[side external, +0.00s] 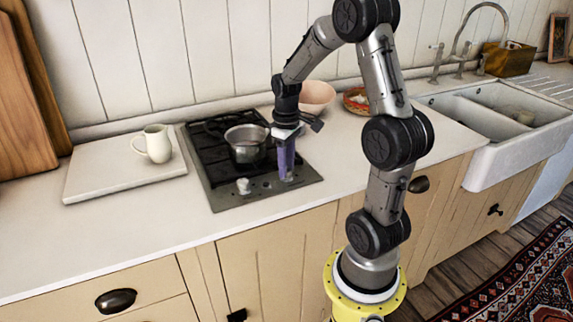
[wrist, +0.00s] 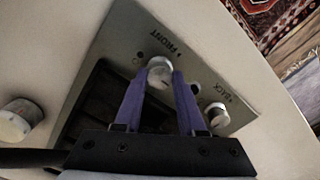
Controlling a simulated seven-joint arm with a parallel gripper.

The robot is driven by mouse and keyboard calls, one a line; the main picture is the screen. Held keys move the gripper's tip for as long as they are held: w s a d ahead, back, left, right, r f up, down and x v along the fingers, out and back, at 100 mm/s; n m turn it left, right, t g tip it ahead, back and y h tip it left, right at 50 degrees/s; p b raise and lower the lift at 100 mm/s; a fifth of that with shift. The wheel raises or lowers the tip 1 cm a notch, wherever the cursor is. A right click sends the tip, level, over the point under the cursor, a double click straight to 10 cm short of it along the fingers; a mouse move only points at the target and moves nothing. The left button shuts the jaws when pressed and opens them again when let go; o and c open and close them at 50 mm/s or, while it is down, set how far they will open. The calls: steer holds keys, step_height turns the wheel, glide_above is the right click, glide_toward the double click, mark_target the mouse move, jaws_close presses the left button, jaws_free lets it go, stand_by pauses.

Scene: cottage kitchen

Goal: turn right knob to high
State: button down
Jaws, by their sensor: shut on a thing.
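The right knob (wrist: 160,70) is a pale round knob by the FRONT label on the stove's control strip. In the wrist view it sits between the tips of my gripper's purple fingers (wrist: 159,82). My gripper (side external: 287,178) points down at the right part of the stove's front strip and is shut on this knob. In the side external view the fingers hide the knob. The left knob (side external: 243,186) stands free to its left; it also shows by the BACK label in the wrist view (wrist: 217,115). I cannot read any high mark or the knob's setting.
A metal saucepan (side external: 246,144) stands on the stove (side external: 203,178), close behind and left of my gripper. A cream jug (side external: 157,143) is on a white board to the left. A pink bowl (side external: 318,92) is behind. The counter (side external: 120,235) in front is clear.

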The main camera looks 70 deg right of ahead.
steer(key=shift+r, duration=0.15)
steer(key=shift+w, duration=0.1)
stand_by(0.3)
steer(key=c, duration=0.5)
jaws_free()
step_height(320, 180, up, 14)
stand_by(0.4)
